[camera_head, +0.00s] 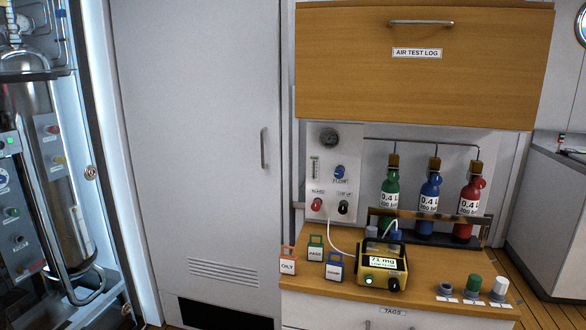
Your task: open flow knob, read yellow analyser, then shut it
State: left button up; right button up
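The blue flow knob (339,171) sits on a white panel (322,190), above a label that seems to read FLOW. I cannot tell from its angle whether it is open or shut. The yellow analyser (364,274) stands on the wooden counter, tilted slightly towards me. Its lit screen (383,263) reads about 71 mg, with a smaller line too small to read. It has a green button and a black knob on its front. A thin white tube runs from the panel towards the analyser. Neither of my grippers is in view.
The panel also has a round gauge (329,138), a red knob (317,204) and a black knob (343,207). Green, blue and red bottles (430,193) stand in a rack behind. OILY (287,267), PASS and blue tags stand left; several caps (473,284) lie right. A wooden cabinet (425,85) hangs above.

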aim_at(339, 173)
jog(key=z, duration=0.2)
jog(key=i, duration=0.9)
jog(key=z, duration=0.55)
